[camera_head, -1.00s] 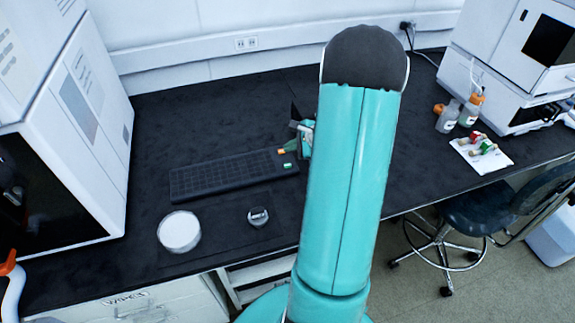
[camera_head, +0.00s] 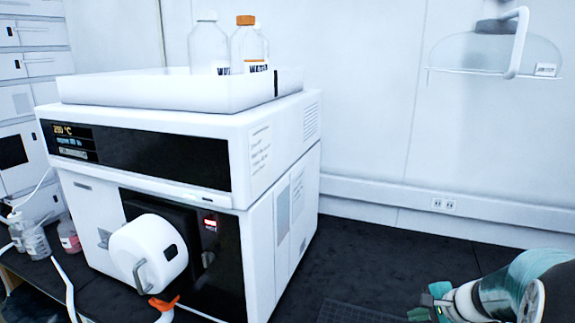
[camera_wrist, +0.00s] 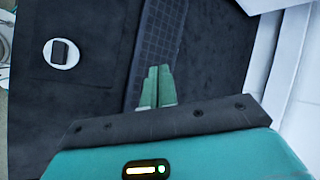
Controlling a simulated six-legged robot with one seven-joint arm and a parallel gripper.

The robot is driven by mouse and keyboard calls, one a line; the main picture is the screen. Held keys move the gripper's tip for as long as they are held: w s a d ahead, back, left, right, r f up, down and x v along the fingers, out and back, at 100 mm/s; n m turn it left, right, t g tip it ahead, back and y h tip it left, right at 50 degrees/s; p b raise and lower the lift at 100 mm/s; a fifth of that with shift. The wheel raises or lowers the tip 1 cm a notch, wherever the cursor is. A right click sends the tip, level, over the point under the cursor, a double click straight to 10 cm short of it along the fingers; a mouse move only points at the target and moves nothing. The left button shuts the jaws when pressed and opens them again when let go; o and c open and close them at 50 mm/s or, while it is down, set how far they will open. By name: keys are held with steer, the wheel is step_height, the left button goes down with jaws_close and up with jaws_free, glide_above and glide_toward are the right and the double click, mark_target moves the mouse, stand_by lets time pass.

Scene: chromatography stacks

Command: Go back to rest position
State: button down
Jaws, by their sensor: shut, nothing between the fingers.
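My gripper shows in the wrist view, its two green fingers (camera_wrist: 157,75) together with nothing between them. They point over the dark keyboard-like strip (camera_wrist: 158,35) on the black bench; the height above it cannot be told. In the head view my teal arm is at the lower right corner, cut off by the frame edge, with part of the green gripper end (camera_head: 428,310) low beside it. Part of the same strip (camera_head: 350,313) shows at the bottom edge.
A large white instrument (camera_head: 160,165) stands on the bench, with a white tray (camera_head: 180,90) holding clear bottles (camera_head: 208,45) on top. Small bottles (camera_head: 35,243) stand at left. A white round piece with a dark block (camera_wrist: 62,53) lies on a mat.

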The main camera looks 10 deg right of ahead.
steer(key=s+a+r+n+g+h, duration=0.1)
steer(key=s+a+r+n, duration=0.3)
steer(key=a, duration=0.4)
steer(key=s+a+r+n+g, duration=0.1)
steer(key=s+a+r+n, duration=0.1)
steer(key=a+r+n, duration=0.45)
steer(key=s+a+r+n+h, duration=0.2)
steer(key=s+a+n, duration=0.4)
steer(key=s, duration=0.4)
steer(key=shift+a+r+t+h, duration=0.3)
steer(key=shift+a+r+t, duration=0.15)
steer(key=shift+a, duration=0.45)
